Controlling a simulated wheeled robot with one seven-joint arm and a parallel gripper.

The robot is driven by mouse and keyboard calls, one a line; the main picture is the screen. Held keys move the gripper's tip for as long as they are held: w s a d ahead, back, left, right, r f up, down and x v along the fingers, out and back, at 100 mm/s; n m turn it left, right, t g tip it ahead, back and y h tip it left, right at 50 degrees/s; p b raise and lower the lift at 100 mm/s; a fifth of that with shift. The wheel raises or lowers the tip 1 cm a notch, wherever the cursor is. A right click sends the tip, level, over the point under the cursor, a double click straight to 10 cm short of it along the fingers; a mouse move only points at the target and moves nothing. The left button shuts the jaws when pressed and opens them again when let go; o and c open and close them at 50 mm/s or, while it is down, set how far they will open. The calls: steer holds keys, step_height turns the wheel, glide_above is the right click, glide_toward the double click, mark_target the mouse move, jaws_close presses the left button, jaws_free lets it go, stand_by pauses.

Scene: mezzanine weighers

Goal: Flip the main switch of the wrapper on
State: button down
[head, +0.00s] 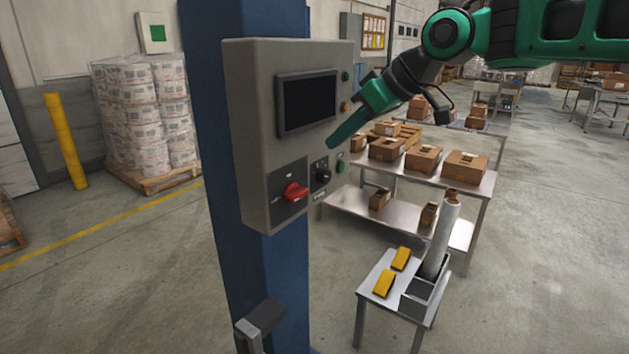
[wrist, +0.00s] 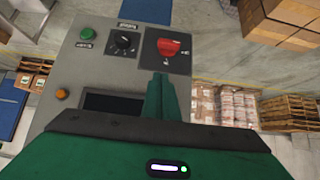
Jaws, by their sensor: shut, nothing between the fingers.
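The wrapper's grey control box (head: 255,130) is fixed to a blue column (head: 222,200). A red rotary switch (head: 294,191) sits on a dark plate low on its face, with a black knob (head: 322,172) to its right. In the wrist view the red switch (wrist: 168,47) shows just beyond my fingertips, and the black knob (wrist: 123,42) is to its left. My gripper (head: 332,143) is shut and empty, in front of the panel, above and right of the red switch in the head view. I see no contact with the switch. The small lettering is unreadable.
The panel also has a dark screen (head: 306,103), a green button (head: 340,166) and an orange button (head: 345,107). A small table (head: 371,279) with yellow blocks and a film roll (head: 441,237) stands at lower right. Behind is a bench (head: 479,184) with cartons.

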steer(key=shift+f, duration=0.15)
glide_above(303, 188)
steer(key=s+d, duration=0.2)
steer(key=d, duration=0.1)
step_height(303, 188, down, 6)
steer(key=f, duration=0.3)
steer(key=shift+w+a+f, duration=0.1)
steer(key=shift+a+f, duration=0.25)
steer(key=shift+a, duration=0.05)
steer(key=shift+f, duration=0.65)
steer(key=shift+d, duration=0.1)
